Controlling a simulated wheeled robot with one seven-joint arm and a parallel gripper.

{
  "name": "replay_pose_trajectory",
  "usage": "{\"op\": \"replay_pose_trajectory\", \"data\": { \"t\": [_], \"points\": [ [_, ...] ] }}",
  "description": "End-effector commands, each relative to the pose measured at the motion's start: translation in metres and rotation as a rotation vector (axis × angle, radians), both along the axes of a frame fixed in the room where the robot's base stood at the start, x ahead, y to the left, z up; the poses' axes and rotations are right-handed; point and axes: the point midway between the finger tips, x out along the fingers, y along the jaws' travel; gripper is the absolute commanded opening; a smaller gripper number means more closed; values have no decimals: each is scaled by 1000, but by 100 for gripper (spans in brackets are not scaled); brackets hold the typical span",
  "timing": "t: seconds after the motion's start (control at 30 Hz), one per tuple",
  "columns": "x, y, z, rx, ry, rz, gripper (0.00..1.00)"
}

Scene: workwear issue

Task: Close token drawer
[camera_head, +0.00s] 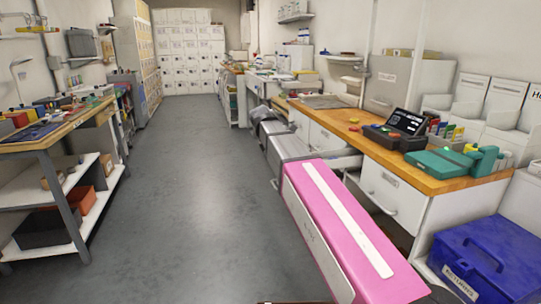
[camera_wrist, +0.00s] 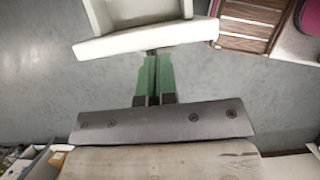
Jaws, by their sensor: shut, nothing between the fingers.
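In the wrist view, an open drawer's white front (camera_wrist: 145,40) runs across the top, with part of its hollow inside (camera_wrist: 135,12) behind it. My gripper (camera_wrist: 157,54) has its green fingers together and empty, with the tips at the near face of that front. I cannot tell whether they touch it. In the head view, a drawer (camera_head: 340,162) stands pulled out below the wooden counter (camera_head: 345,122), partly hidden. A white drawer front with a handle (camera_head: 393,196) is nearer, below the same counter. Its label is too small to read. My gripper does not show in the head view.
A card terminal (camera_head: 405,125) and a teal device (camera_head: 450,162) stand on the counter. A blue bin (camera_head: 490,260) sits on the floor at the right. A workbench (camera_head: 60,135) lines the left side. The grey aisle floor (camera_head: 200,170) between is clear.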

Motion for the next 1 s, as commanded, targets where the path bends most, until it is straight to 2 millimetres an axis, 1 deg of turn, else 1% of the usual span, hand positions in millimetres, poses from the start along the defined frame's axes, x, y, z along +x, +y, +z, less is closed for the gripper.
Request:
{"op": "replay_pose_trajectory", "data": {
  "t": [0.1, 0.47, 0.63, 0.77, 0.87, 1.0],
  "points": [
    [1, -3, 0, 0, 0, 0, 0],
    [1, -4, 0, 0, 0, 0, 0],
    [4, -14, 0, 0, 0, 0, 0],
    [10, -34, 0, -1, -1, -3, 0],
    [16, -55, 0, -1, -1, -4, 0],
    [26, -91, 0, -1, -1, -4, 0]
  ]
}}
